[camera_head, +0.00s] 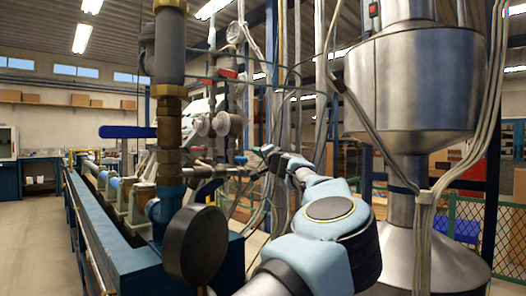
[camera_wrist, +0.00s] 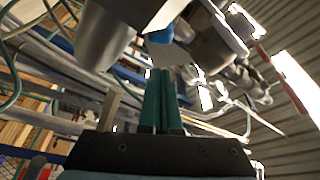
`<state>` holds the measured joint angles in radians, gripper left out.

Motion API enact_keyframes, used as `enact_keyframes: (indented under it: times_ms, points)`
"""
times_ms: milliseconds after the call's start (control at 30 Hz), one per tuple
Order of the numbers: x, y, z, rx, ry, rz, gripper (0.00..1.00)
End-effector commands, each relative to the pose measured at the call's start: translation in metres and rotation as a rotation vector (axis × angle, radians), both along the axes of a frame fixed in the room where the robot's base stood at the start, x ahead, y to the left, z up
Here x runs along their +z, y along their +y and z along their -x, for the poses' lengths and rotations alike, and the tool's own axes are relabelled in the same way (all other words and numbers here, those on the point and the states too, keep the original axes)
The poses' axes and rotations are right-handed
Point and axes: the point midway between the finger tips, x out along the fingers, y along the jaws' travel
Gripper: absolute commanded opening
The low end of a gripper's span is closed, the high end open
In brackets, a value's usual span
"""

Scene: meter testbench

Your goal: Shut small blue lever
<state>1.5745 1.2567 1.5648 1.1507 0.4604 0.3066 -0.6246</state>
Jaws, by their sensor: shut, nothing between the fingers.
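A long blue lever (camera_head: 128,131) sticks out level to the left from the brass vertical pipe in the head view. A smaller dark blue lever (camera_head: 208,190) shows lower, beside the horizontal pipe behind the black round gauge. My gripper (camera_head: 263,151) is at the far end of my arm, right of these pipes; its fingers are too small there to make out. In the wrist view my gripper (camera_wrist: 160,73) has its green fingers together and empty. A small blue part (camera_wrist: 160,37) lies just beyond the fingertips; I cannot tell which lever it belongs to, or whether they touch.
The brass vertical pipe (camera_head: 168,120) and black round gauge (camera_head: 196,245) stand in front at left. A large steel vessel (camera_head: 415,85) stands at right, with cables hanging beside it. Thin pipes and hoses crowd the middle. The floor at far left is clear.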

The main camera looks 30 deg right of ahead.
Motion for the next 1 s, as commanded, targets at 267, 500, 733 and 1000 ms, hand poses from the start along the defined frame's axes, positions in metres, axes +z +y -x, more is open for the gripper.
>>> enact_keyframes:
  times_ms: [267, 500, 733, 1000]
  points:
    - [-0.015, 0.021, 0.007, 0.001, 0.001, -0.003, 0.00]
    - [-0.020, 0.030, 0.009, -0.001, 0.000, 0.000, 0.00]
    - [-0.020, 0.030, 0.009, -0.001, 0.000, 0.000, 0.00]
    - [-0.024, 0.032, 0.010, -0.002, 0.001, 0.002, 0.00]
